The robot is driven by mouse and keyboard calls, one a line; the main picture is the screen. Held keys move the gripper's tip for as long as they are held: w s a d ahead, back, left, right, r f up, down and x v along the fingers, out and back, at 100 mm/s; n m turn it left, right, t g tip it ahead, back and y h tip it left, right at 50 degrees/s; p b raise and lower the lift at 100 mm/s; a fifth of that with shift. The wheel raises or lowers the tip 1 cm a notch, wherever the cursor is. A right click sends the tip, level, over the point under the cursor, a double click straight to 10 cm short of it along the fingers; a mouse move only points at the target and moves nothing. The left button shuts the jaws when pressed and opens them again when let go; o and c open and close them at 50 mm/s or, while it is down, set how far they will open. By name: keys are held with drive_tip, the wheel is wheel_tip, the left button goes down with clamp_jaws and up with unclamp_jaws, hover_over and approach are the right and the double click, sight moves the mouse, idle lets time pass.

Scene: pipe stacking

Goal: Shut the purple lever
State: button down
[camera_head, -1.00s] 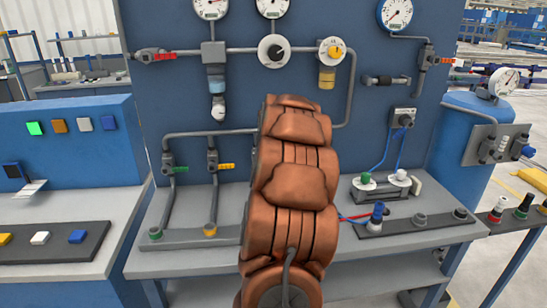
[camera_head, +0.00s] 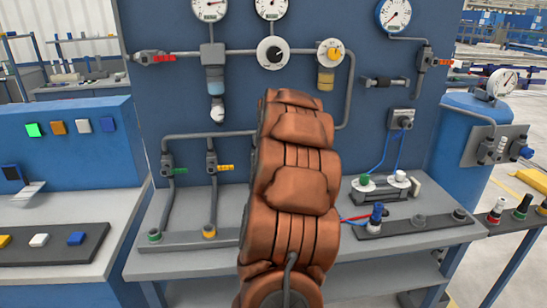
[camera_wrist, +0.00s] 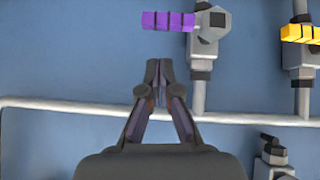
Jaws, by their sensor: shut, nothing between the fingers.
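The purple lever (camera_wrist: 168,21) shows at the top of the wrist view. It points left from a grey valve (camera_wrist: 207,28) and lies crosswise to the grey pipe that runs down from the valve. My gripper (camera_wrist: 158,68) is shut and empty. Its fingertips appear just below the lever in the picture, with a strip of blue panel showing between, so I see no contact. In the head view my copper-coloured arm covers the middle of the panel, and neither the purple lever nor my gripper can be seen there.
A yellow lever (camera_wrist: 300,33) on another valve is to the right in the wrist view. A pale horizontal pipe (camera_wrist: 60,107) crosses below. In the head view, green (camera_head: 179,170) and yellow (camera_head: 225,167) levers stand left of my arm. The grey bench (camera_head: 395,243) carries fittings.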

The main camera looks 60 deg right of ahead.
drive_tip(key=b+v, duration=0.1)
drive_tip(key=v, duration=0.9)
drive_tip(key=shift+s+d+r+b, duration=0.25)
drive_tip(key=shift+r+b, duration=0.05)
drive_tip(key=shift+b, duration=0.1)
drive_tip(key=w+a+f+n+g+y+p, duration=0.1)
drive_tip(key=w+a+f+n+y+p, duration=0.15)
drive_tip(key=a, duration=1.45)
drive_tip(key=w+a+f+n+g+y+p, duration=0.1)
drive_tip(key=a+n+y+p, duration=0.15)
drive_tip(key=a, duration=1.35)
drive_tip(key=s+a+f+n+g+y+p, duration=0.1)
drive_tip(key=s+a+f+n+g+p, duration=0.1)
drive_tip(key=s+a, duration=0.8)
drive_tip(key=s+a+f+n+g+y+p, duration=0.1)
drive_tip(key=s+a+f+n+g, duration=0.1)
drive_tip(key=s+a, duration=0.8)
drive_tip(key=shift+s+a+n+g+y+p, duration=0.3)
drive_tip(key=shift+s+n+g+p, duration=0.1)
drive_tip(key=shift+s, duration=0.7)
